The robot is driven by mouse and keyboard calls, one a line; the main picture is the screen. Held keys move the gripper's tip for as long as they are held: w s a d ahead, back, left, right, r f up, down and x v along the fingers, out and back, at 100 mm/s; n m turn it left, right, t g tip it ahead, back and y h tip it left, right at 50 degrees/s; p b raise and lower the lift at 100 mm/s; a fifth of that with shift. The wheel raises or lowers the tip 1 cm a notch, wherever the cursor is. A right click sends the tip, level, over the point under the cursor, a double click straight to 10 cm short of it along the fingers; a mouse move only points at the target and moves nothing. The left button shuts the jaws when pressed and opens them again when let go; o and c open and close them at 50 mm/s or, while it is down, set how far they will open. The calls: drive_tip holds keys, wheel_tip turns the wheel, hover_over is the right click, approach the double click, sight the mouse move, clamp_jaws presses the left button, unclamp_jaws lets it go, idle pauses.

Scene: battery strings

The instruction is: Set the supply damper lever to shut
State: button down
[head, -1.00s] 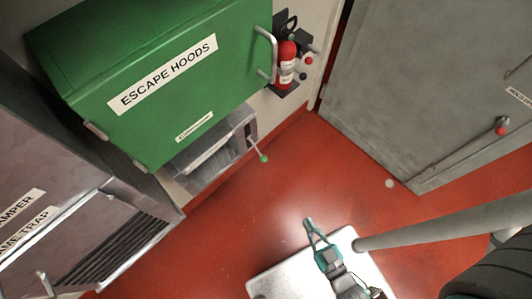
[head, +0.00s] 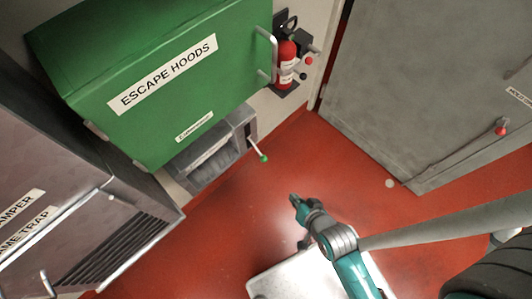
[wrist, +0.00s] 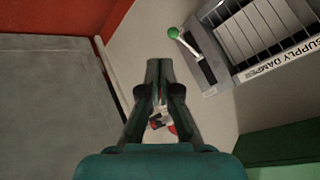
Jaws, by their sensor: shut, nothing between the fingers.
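The supply damper (head: 212,150) is a grey louvred box on the wall below the green cabinet; the wrist view shows its louvres and part of its label (wrist: 280,58). Its lever (head: 256,148) is a thin rod with a green knob, sticking out from the box's right side toward the lower right. In the wrist view the lever (wrist: 185,43) shows above and right of my fingertips. My gripper (head: 293,199) is shut and empty, apart from the knob, to its lower right in the head view. Its fingertips meet in the wrist view (wrist: 158,63).
The green escape hoods cabinet (head: 170,80) overhangs the damper. A red fire extinguisher (head: 287,62) hangs to its right. A grey cabinet (head: 420,80) stands at right, and a louvred unit (head: 130,235) at left.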

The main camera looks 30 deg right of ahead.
drive_tip(key=w+f+m+g, duration=0.2)
drive_tip(key=w+f, duration=0.1)
drive_tip(key=w, duration=0.4)
drive_tip(key=m+g+y, duration=0.2)
drive_tip(key=m+g, duration=0.4)
approach(264, 157)
drive_tip(key=f, duration=0.5)
drive_tip(key=shift+w+a+f, duration=0.3)
drive_tip(key=shift+f, duration=0.1)
drive_tip(key=shift+a+f, duration=0.15)
drive_tip(key=shift+f, duration=0.55)
